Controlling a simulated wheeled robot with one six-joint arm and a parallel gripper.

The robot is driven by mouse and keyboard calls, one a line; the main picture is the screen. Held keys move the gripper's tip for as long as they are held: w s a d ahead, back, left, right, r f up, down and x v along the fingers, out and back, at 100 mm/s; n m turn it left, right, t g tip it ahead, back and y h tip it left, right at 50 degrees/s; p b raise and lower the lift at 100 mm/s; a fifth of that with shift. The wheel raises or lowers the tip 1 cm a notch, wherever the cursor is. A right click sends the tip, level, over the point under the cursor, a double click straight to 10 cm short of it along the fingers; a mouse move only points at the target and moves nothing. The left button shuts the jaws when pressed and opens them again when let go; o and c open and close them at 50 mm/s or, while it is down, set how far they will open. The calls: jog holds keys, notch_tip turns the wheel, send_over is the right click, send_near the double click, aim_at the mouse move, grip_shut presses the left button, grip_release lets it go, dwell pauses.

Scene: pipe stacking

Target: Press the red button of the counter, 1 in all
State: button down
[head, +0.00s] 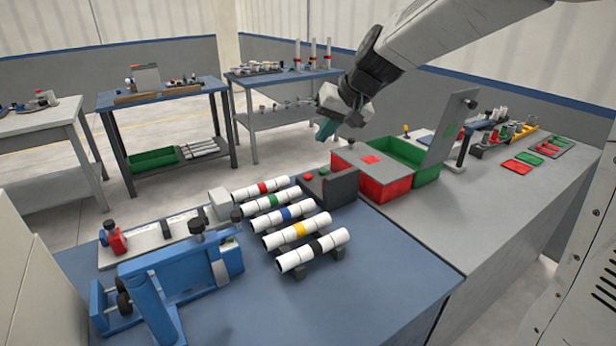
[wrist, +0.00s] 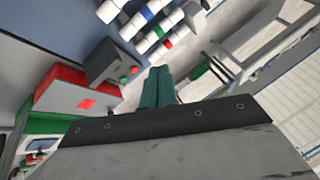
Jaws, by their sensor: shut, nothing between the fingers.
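The counter (head: 343,188) is a dark grey box at the back right of the blue table; it also shows in the wrist view (wrist: 101,60). Its red button (head: 308,177) is on the side facing the pipes, and it appears as a small red dot in the wrist view (wrist: 123,81). A green button (wrist: 134,70) is beside it. My gripper (head: 325,131) has teal fingers and is shut and empty. It hangs in the air above and behind the counter, clear of the button. In the wrist view the fingertips (wrist: 158,72) point toward the space beside the counter.
Several white pipes with coloured bands (head: 285,215) lie in a row beside the counter. A red bin (head: 385,190) and a green bin (head: 405,152) stand to its right. A blue clamp fixture (head: 165,285) is at the front left. The blue tabletop at front right is clear.

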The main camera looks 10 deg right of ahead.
jog(key=w+d+f+m+t, duration=0.1)
jog(key=w+f, duration=0.2)
jog(key=w, duration=0.5)
jog(key=w+f+m+t, duration=0.1)
jog(key=w+f, duration=0.3)
jog(key=w, duration=0.4)
jog(key=m+t, duration=0.1)
send_over(310, 177)
notch_tip(310, 177, down, 8)
jog(key=shift+h, duration=0.3)
jog(key=shift+f, duration=0.15)
jog(key=shift+f, duration=4.3)
jog(key=shift+f, duration=0.1)
jog(key=shift+f, duration=0.3)
jog(key=shift+f, duration=0.45)
jog(key=shift+r, duration=0.9)
